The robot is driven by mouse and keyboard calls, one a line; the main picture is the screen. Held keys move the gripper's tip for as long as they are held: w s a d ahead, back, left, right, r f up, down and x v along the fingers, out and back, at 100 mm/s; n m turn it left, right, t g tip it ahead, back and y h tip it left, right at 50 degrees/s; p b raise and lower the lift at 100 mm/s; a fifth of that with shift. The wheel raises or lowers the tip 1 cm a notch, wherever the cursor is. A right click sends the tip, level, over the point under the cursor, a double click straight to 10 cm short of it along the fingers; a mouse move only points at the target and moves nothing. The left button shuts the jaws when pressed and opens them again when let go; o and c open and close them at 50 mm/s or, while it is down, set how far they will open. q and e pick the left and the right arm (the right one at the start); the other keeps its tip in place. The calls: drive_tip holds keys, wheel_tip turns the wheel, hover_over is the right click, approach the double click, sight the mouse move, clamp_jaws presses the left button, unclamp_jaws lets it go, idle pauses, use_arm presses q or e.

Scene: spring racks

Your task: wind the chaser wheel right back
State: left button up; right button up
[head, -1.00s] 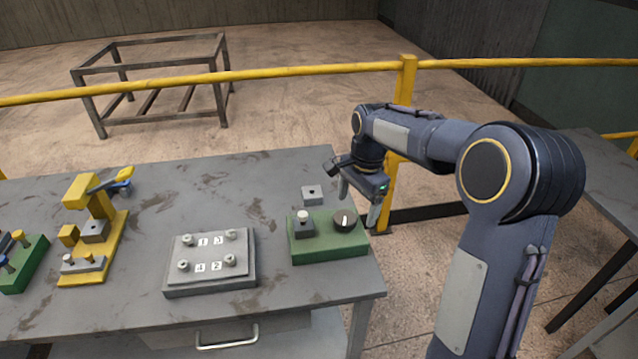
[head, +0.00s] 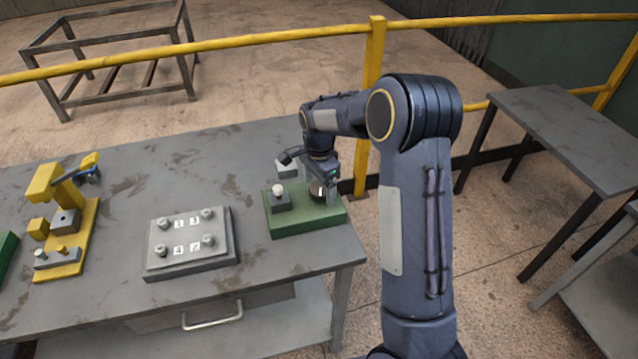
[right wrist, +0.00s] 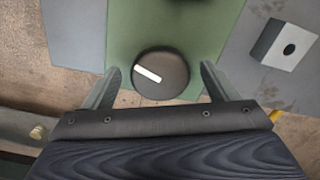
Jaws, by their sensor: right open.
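The chaser wheel appears to be the dark round knob (right wrist: 161,74) with a white pointer line, on the green base (head: 305,224). In the head view the knob (head: 317,190) is partly hidden by my right gripper. My right gripper (head: 321,184) is over the right end of the green base. In the right wrist view its two fingers (right wrist: 160,80) stand apart on either side of the knob, with gaps on both sides. The white line slants from upper left to lower right there. My left gripper is out of view.
A grey block with a white-topped peg (head: 280,196) stands on the same base, left of the knob. A small grey block with a hole (right wrist: 284,45) lies behind the base. A numbered plate (head: 190,245) and a yellow fixture (head: 75,225) stand further left.

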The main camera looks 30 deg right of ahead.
drive_tip(key=c, duration=1)
drive_tip(key=shift+o, duration=0.2)
drive_tip(key=shift+n, duration=0.4)
drive_tip(key=n, duration=0.4)
drive_tip(key=shift+s+n+b, duration=0.1)
drive_tip(key=shift+n+b, duration=0.2)
drive_tip(key=shift+b, duration=0.1)
drive_tip(key=n, duration=0.5)
drive_tip(key=shift+s+d+n, duration=0.1)
drive_tip(key=shift+n, duration=0.2)
drive_tip(key=n, duration=0.5)
drive_tip(key=shift+d+b, duration=0.15)
drive_tip(key=shift+b, duration=0.15)
drive_tip(key=shift+d+n, duration=0.1)
drive_tip(key=shift+n, duration=2.3)
drive_tip(key=shift+r, duration=0.1)
